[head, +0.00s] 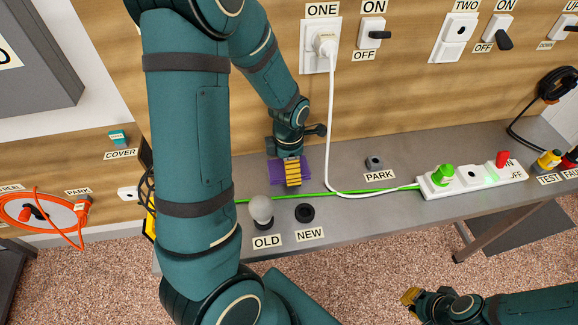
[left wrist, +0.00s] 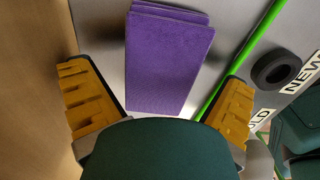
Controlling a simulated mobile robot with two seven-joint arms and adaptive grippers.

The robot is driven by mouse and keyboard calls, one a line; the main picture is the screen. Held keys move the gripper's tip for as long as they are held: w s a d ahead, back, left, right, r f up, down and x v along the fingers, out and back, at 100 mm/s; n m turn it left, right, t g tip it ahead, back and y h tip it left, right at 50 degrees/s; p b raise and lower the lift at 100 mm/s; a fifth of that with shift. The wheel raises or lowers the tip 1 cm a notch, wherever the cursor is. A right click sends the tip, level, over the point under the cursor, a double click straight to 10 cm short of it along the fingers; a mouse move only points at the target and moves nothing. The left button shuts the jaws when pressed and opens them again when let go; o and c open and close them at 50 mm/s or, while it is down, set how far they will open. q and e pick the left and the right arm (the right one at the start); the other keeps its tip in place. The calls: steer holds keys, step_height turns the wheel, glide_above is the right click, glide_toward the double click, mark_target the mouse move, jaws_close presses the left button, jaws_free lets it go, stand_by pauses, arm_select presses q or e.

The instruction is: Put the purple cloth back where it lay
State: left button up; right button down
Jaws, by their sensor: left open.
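The purple cloth (head: 275,173) lies folded flat on the grey steel bench, near the wall. It also shows in the left wrist view (left wrist: 168,60), with its layers slightly offset at one end. My left gripper (head: 292,172) points down over the cloth and covers part of it in the head view. In the left wrist view my left gripper (left wrist: 153,78) is open, with one yellow finger on each side of the cloth and visible gaps to it. My right gripper (head: 411,297) is low, in front of the bench and away from the cloth; its opening is unclear.
A green cable (head: 360,191) runs along the bench just in front of the cloth. A bulb (head: 262,209) and a dark ring (head: 305,212) stand nearer the front edge. A white cable (head: 331,130) hangs to the right, and a power strip (head: 470,176) lies farther right.

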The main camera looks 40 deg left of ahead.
arm_select(q)
step_height(320, 180, up, 11)
steer(key=p, duration=0.3)
steer(key=shift+f, duration=0.15)
stand_by(0.4)
